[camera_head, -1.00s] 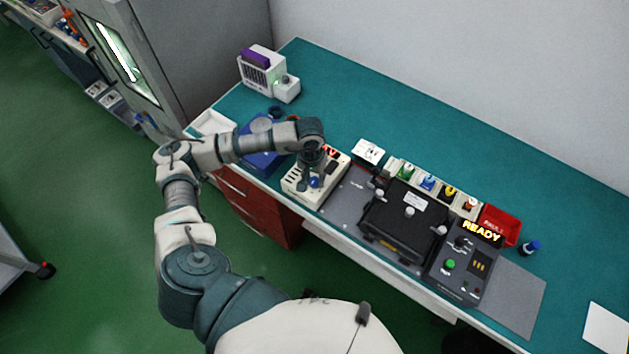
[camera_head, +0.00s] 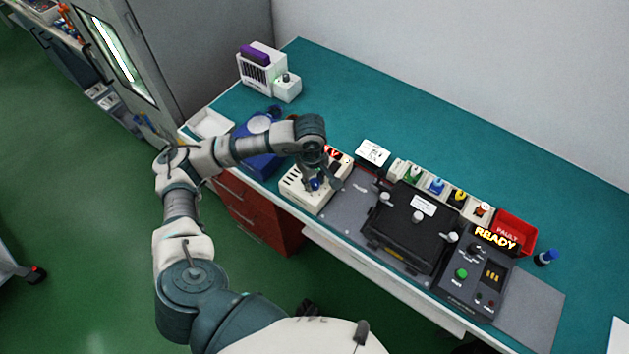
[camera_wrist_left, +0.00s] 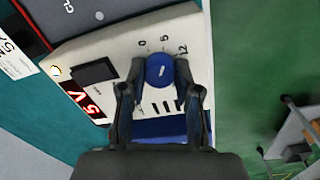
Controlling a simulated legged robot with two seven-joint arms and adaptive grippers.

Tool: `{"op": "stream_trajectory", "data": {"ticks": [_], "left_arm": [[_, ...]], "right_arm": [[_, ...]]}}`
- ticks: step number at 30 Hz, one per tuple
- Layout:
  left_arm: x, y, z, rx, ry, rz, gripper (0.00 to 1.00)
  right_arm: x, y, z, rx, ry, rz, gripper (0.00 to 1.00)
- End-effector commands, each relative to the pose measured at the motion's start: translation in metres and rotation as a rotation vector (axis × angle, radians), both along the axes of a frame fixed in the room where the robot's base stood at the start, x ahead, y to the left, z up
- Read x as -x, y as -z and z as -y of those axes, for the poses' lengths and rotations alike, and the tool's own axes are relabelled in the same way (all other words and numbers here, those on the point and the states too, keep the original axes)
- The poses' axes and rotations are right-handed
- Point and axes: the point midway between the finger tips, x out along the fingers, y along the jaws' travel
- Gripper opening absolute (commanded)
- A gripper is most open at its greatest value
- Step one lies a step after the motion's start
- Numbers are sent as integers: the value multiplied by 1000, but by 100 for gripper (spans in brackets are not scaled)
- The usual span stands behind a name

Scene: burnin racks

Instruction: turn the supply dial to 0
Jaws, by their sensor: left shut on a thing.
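The supply is a cream box (camera_head: 299,196) at the left end of the row of equipment on the teal bench. In the left wrist view its face (camera_wrist_left: 110,60) shows a red display (camera_wrist_left: 87,101) reading 5V and a scale marked 0, 5 and 12. Its round blue dial (camera_wrist_left: 160,70) has a white mark that points roughly toward the 5. My left gripper (camera_wrist_left: 160,92) is shut on the dial, one finger on each side; in the head view the gripper (camera_head: 316,182) hides most of the dial. My right gripper is not in view.
Right of the supply lie a grey mat (camera_head: 346,202), a black test box (camera_head: 408,228) and a control unit (camera_head: 473,272) reading READY. A blue container (camera_head: 262,160) is left of the supply.

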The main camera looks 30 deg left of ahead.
Motion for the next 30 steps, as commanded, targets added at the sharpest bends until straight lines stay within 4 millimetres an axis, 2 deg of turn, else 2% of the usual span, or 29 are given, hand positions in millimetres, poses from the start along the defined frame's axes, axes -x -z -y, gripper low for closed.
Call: {"op": "stream_trajectory", "data": {"ticks": [1, 13, 21, 30], "left_arm": [[3, 6, 2, 1, -36, -12, 0], [2, 6, 3, -2, -415, -12, 0], [1, 4, 4, -3, -653, -10, 0], [0, 4, 4, -2, -837, -8, 0]], "right_arm": [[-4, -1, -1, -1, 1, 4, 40], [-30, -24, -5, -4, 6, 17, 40], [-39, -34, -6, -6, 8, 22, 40], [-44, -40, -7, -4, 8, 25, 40]]}}
